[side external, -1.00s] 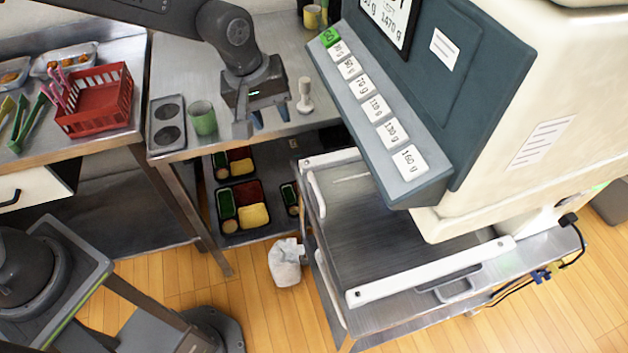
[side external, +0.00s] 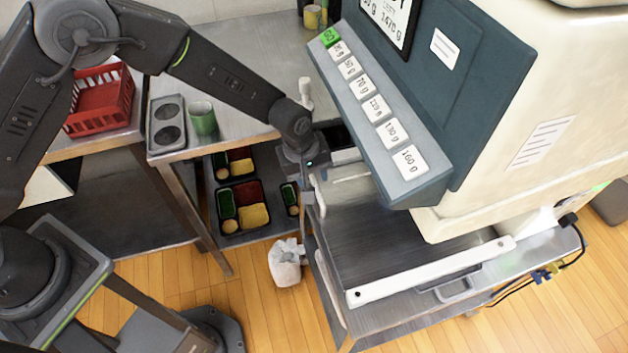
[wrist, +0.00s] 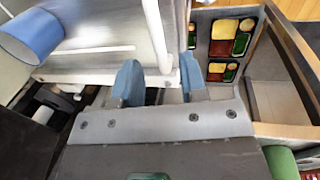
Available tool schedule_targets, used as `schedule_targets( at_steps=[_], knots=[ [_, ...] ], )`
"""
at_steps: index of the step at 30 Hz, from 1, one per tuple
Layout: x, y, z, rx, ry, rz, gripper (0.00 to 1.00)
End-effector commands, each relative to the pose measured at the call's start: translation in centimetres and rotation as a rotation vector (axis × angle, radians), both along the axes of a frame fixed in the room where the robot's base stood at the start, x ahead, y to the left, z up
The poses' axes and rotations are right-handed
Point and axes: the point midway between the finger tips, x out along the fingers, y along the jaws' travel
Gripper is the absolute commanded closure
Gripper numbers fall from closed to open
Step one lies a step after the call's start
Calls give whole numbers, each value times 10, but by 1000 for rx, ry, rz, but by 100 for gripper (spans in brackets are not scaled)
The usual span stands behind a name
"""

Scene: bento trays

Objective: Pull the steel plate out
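The steel plate (side external: 395,235) is a flat grey sheet with white rails, lying on the cart under the weighing machine. A white bar handle (side external: 319,196) stands at its left edge. My gripper (side external: 312,188) points down at the handle's far end. In the wrist view, my gripper (wrist: 161,82) is open, with blue fingertips apart and the white handle (wrist: 155,35) running up to the gap between them. The plate (wrist: 105,30) shows beyond the left finger. I cannot tell whether either finger touches the handle.
The machine's button panel (side external: 375,115) overhangs close to the right. The steel table (side external: 235,55) with a green cup (side external: 203,118) is on the left. Bento trays (side external: 263,188) sit on the shelf below. A white bag (side external: 285,262) lies on the floor.

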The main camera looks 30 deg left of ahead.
Motion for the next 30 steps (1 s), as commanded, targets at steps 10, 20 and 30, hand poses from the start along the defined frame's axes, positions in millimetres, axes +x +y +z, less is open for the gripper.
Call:
schedule_targets(
  at_steps=[10,20,30],
  knots=[
    [4,-4,-29,-1,-1,-1,61],
    [4,-4,-30,-1,-1,-1,69],
    [4,-4,-30,-1,-1,-1,100]
  ],
)
